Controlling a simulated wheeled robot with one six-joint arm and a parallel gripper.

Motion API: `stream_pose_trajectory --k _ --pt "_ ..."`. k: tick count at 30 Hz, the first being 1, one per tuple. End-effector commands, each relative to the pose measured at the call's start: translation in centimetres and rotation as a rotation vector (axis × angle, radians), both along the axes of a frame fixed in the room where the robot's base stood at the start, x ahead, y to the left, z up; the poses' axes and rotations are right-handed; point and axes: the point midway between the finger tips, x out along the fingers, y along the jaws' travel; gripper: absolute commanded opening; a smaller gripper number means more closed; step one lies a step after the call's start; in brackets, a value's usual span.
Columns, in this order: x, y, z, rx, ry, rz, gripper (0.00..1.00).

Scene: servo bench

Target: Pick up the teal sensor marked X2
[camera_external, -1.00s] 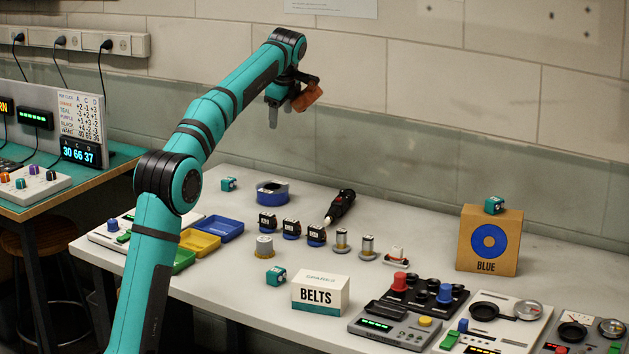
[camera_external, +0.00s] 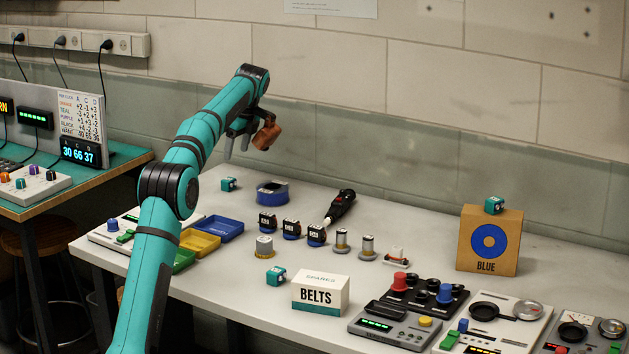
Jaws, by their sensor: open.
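Three small teal cubes, which look like sensors, are in view. One teal cube (camera_external: 228,184) sits at the back left of the bench. One teal cube (camera_external: 276,276) sits near the front, left of the BELTS box. One teal cube (camera_external: 494,205) rests on top of the BLUE cardboard box (camera_external: 489,252). Their markings are too small to read, so I cannot tell which is X2. My gripper (camera_external: 237,150) is open and empty, in the air above the back left of the bench, over the nearest teal cube there.
A blue ring-shaped tray (camera_external: 272,194), several dark-and-blue blocks (camera_external: 291,230) and a screwdriver-like tool (camera_external: 341,206) stand mid-bench. The BELTS box (camera_external: 320,293) is at the front. Control panels (camera_external: 408,316) fill the front right. Yellow (camera_external: 199,245) and blue (camera_external: 218,230) trays lie left.

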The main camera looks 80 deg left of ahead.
Motion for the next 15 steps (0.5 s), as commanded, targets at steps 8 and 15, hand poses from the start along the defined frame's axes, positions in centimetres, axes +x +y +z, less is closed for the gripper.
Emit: stream_pose_trajectory --k 8,15 --pt "-0.9 0.8 -4.2 0.0 0.0 0.001 0.62" --pt "-1.2 1.1 -5.5 0.0 0.0 0.001 0.62"
